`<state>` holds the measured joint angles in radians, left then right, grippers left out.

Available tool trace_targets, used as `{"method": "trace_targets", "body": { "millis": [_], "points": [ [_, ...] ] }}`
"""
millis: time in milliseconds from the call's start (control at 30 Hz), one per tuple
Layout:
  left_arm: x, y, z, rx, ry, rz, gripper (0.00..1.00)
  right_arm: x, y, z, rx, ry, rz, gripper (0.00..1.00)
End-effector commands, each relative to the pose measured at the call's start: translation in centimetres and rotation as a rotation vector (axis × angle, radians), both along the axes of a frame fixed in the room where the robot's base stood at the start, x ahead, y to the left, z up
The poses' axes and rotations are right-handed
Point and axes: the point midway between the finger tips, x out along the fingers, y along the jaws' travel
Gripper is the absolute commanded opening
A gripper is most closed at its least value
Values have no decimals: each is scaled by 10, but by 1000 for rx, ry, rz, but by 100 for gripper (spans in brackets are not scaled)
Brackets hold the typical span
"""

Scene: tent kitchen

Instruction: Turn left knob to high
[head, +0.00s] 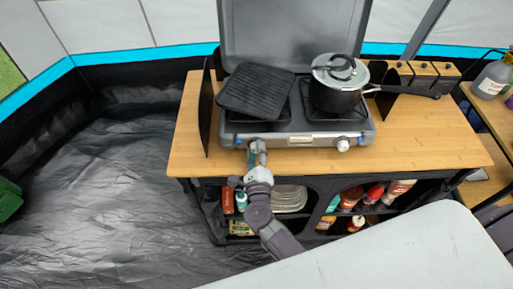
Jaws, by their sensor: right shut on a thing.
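The grey camping stove (300,140) stands on the wooden counter with its lid raised. My right gripper (257,149) is at the left part of the stove's front panel and is shut on the left knob. The fingers hide most or all of that knob, so its setting cannot be read. The white right knob (343,144) is free on the same panel. My left gripper is not in view.
A black griddle pan (256,90) lies tilted on the left burner. A lidded pot (337,88) stands on the right burner, its handle pointing right. Bottles and containers fill the shelf below the wooden counter (430,150). The floor at left is mostly clear.

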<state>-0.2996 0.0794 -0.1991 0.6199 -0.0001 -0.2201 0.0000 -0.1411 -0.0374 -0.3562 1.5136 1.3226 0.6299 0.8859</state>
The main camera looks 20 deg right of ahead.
Motion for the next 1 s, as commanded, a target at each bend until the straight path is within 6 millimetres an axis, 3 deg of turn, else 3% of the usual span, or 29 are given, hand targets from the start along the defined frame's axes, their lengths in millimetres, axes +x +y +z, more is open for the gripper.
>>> {"method": "trace_targets", "body": {
  "millis": [767, 800, 933, 1000],
  "points": [
    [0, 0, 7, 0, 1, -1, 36, 1, 1, 1, -103, 27, 2, 0],
    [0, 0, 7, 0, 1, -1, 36, 1, 1, 1, -103, 27, 2, 38],
    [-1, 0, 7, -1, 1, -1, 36, 1, 1, 1, -102, 27, 1, 60],
    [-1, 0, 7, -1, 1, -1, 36, 1, 1, 1, -102, 27, 1, 61]
  ]
}}
